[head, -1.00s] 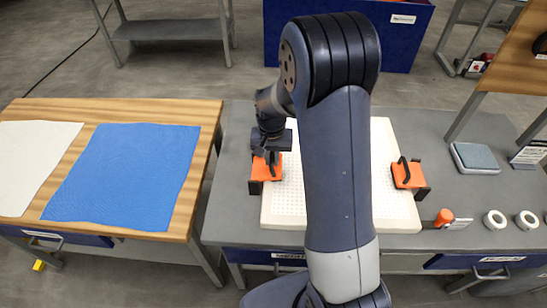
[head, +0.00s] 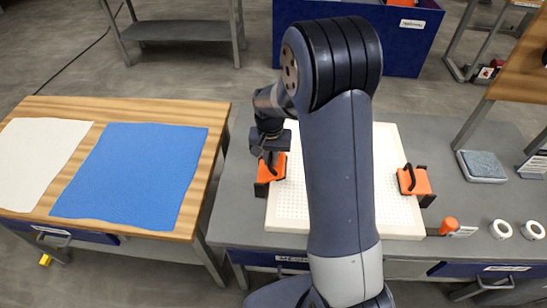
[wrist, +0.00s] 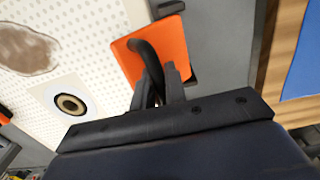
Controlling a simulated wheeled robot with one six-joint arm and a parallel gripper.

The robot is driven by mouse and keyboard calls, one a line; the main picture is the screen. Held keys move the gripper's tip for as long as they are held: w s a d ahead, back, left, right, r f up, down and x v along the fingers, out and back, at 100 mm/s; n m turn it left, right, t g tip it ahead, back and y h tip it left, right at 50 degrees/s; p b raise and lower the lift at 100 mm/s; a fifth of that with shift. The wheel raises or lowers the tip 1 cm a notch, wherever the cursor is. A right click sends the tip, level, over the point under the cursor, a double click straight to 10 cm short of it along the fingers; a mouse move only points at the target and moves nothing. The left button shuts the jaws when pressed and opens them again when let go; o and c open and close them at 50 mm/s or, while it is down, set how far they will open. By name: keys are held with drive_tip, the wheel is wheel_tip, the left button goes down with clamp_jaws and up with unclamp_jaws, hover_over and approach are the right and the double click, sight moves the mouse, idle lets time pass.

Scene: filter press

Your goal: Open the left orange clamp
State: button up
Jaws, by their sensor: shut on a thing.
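The left orange clamp (head: 264,172) sits at the left edge of the white perforated plate (head: 287,212). It also shows in the wrist view (wrist: 176,42), with its black curved handle (wrist: 146,58) standing above the orange body. My gripper (head: 270,158) is above this clamp, and its two dark fingers (wrist: 162,84) are closed around the handle. The fingertips are partly hidden by the handle. The right orange clamp (head: 416,182) sits at the plate's right edge, apart from my gripper.
My arm hides the middle of the plate in the head view. A ring-shaped port (wrist: 70,104) and a brown stain (wrist: 24,50) show on the plate. A wooden table with a blue cloth (head: 130,175) stands to the left. White rolls (head: 501,229) lie at the right.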

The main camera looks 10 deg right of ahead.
drive_tip(key=shift+w+a+r, duration=0.1)
drive_tip(key=shift+a, duration=0.4)
drive_tip(key=shift+w+a+r, duration=0.15)
drive_tip(key=shift+w+a, duration=0.1)
drive_tip(key=shift+a, duration=0.5)
drive_tip(key=shift+w+a, duration=0.1)
drive_tip(key=shift+w+a+r, duration=0.1)
drive_tip(key=shift+w+a, duration=0.15)
drive_tip(key=shift+a, duration=0.5)
drive_tip(key=shift+a, duration=0.1)
drive_tip(key=shift+w+a+f, duration=0.15)
drive_tip(key=shift+a, duration=0.2)
drive_tip(key=shift+w+a+f, duration=0.15)
drive_tip(key=shift+a, duration=0.2)
drive_tip(key=shift+a+f, duration=0.1)
